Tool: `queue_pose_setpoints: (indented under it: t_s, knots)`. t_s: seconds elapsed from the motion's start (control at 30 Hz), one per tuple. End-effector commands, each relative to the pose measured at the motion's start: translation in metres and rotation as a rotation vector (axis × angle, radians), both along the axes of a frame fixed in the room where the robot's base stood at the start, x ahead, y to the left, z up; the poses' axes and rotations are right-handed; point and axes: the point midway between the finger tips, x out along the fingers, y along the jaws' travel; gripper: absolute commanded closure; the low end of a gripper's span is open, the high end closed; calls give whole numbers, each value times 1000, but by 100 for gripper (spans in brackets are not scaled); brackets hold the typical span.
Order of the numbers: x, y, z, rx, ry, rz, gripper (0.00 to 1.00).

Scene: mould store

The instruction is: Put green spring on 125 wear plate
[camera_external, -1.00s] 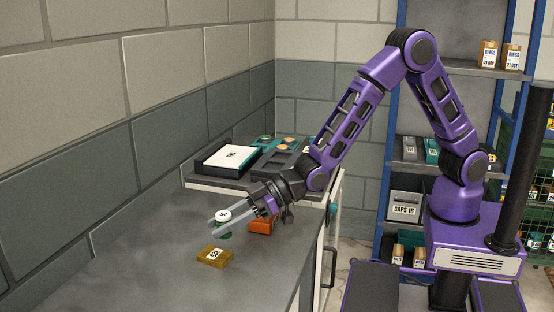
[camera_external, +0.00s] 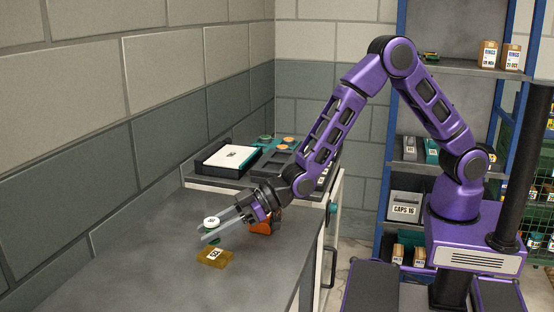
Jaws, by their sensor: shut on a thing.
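The green spring (camera_external: 210,239) is small and has a white labelled top. My gripper (camera_external: 209,233) is shut on it, with its pale fingers on either side hiding much of its body. The wear plate (camera_external: 215,257) is a flat brass-coloured block with a white label, lying on the grey bench top; the label is too small to read surely. The spring appears just behind the plate in the picture, upright or nearly so. I cannot tell how high it is above the bench.
An orange block (camera_external: 264,224) stands on the bench close behind my gripper. The bench (camera_external: 140,262) is clear to the left and front.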

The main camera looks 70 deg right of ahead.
Motion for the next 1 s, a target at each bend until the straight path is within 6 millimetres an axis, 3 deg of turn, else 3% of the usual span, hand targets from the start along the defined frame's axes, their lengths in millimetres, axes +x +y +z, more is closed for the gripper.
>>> queue_pose_setpoints:
  t_s: [0.2,0.63,0.67,0.7,0.8,1.0]
  knots:
    - [0,0,-31,-1,3,0,100]
    - [0,0,-37,0,0,-1,100]
    - [0,0,-36,1,1,0,53]
    - [0,0,-36,0,1,0,45]
    - [0,0,-36,0,1,0,28]
    - [0,0,-36,0,1,0,28]
